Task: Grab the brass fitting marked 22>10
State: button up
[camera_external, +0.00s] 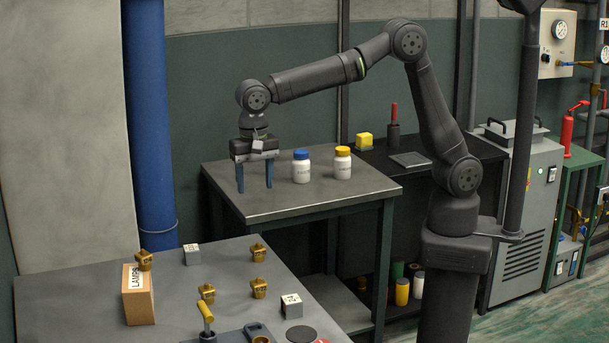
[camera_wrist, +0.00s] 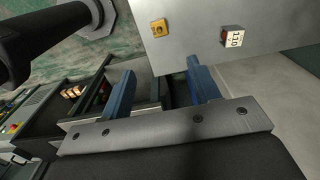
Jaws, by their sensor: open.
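Several brass fittings stand on the near grey bench in the external view. One fitting (camera_external: 258,252) is at the back right, one (camera_external: 259,288) is in front of it, and one (camera_external: 207,293) is left of that. Another fitting (camera_external: 144,260) appears at the top of the cardboard box. Their markings are too small to read, so I cannot tell which is 22>10. My gripper (camera_external: 254,189) is open and empty, fingers down, above and behind the bench. In the wrist view my gripper (camera_wrist: 162,65) shows both blue fingers apart, with one brass piece (camera_wrist: 158,28) beyond them.
The cardboard box (camera_external: 138,300) stands at the bench's left. Grey marked cubes (camera_external: 192,256) (camera_external: 292,306) sit among the fittings; one cube (camera_wrist: 232,38) shows in the wrist view. A second table (camera_external: 300,205) holds two white bottles right of my gripper. A blue pipe (camera_external: 150,120) rises at left.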

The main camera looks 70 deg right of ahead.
aim_at(258, 243)
notch_tip(258, 243, down, 19)
jog(key=n, duration=1.8)
jog(key=shift+s+r, duration=0.1)
jog(key=shift+r, duration=0.05)
jog(key=c, duration=1.1)
jog(key=shift+r, duration=0.15)
